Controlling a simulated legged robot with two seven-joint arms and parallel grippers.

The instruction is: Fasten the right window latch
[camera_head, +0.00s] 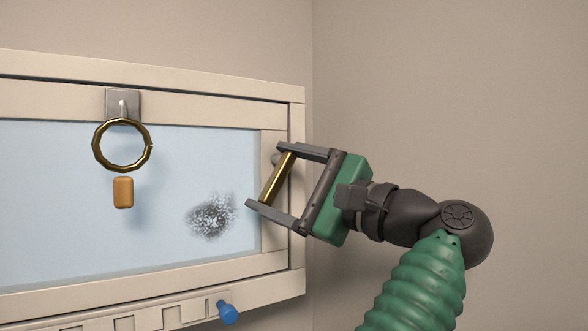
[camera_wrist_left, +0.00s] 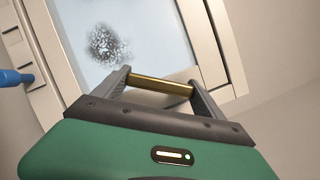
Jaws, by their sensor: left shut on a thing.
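The window (camera_head: 180,260) has a cream frame and a pale blue pane. A short brass bar (camera_head: 277,180), likely the right latch's handle, is at the right side of the frame, tilted. My left gripper (camera_head: 270,178) is shut on it, with one finger at each end. In the left wrist view the brass bar (camera_wrist_left: 160,85) also spans between the two fingertips. A small grey round part (camera_head: 277,159) shows behind the upper finger; the rest of the latch's mount is hidden. My right gripper is in neither view.
A blue knob (camera_head: 228,313) sticks out from a slotted strip under the window. A dark speckled smudge (camera_head: 212,218) marks the pane. Bare wall lies to the right.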

